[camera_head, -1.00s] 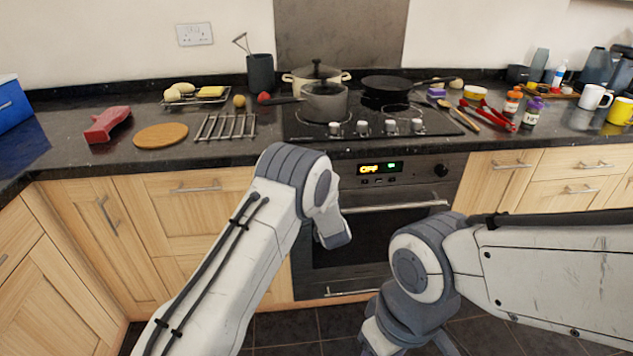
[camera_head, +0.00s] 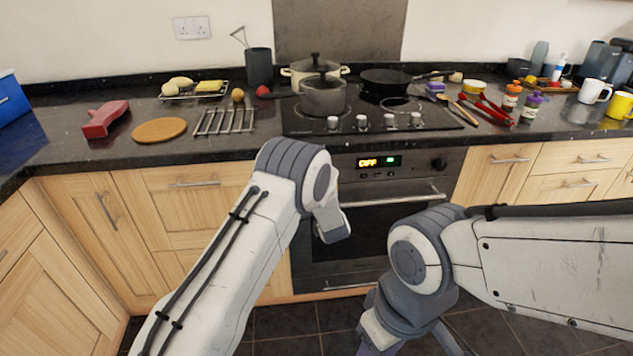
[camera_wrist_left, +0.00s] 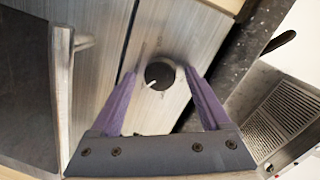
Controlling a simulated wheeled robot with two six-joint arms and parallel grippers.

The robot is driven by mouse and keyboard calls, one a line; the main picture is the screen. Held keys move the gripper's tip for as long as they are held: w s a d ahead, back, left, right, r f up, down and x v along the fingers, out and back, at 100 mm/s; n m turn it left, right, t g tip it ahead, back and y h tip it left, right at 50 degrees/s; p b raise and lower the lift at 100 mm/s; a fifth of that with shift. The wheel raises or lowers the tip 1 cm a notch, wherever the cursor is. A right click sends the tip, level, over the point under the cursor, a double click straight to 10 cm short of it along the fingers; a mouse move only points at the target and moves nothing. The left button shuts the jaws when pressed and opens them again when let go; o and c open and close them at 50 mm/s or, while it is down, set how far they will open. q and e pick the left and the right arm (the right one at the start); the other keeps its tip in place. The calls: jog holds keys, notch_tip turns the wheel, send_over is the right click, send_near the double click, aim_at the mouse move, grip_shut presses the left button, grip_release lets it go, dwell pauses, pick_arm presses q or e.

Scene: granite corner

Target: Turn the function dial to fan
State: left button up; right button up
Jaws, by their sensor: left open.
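In the left wrist view a round dark dial (camera_wrist_left: 160,76) with a pale pointer mark sits on a brushed metal panel. The pointer is turned toward the lower left of that view. My left gripper (camera_wrist_left: 160,73) is open, its two purple fingers one on each side of the dial; I cannot tell whether they touch it. In the head view my left arm hides this hand and the left part of the oven panel. The oven display (camera_head: 378,162) shows orange letters, blurred, and a small green mark. My right gripper is not visible.
Another dark dial (camera_head: 439,164) is at the right end of the oven panel. The oven handle (camera_head: 395,199) runs below the panel. Hob knobs (camera_head: 389,121), a grey saucepan (camera_head: 322,97) and a frying pan (camera_head: 387,80) are above on the counter. My right arm crosses the lower right.

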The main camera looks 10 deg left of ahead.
pick_arm(q)
jog(key=v, duration=1)
jog(key=shift+s, duration=0.2)
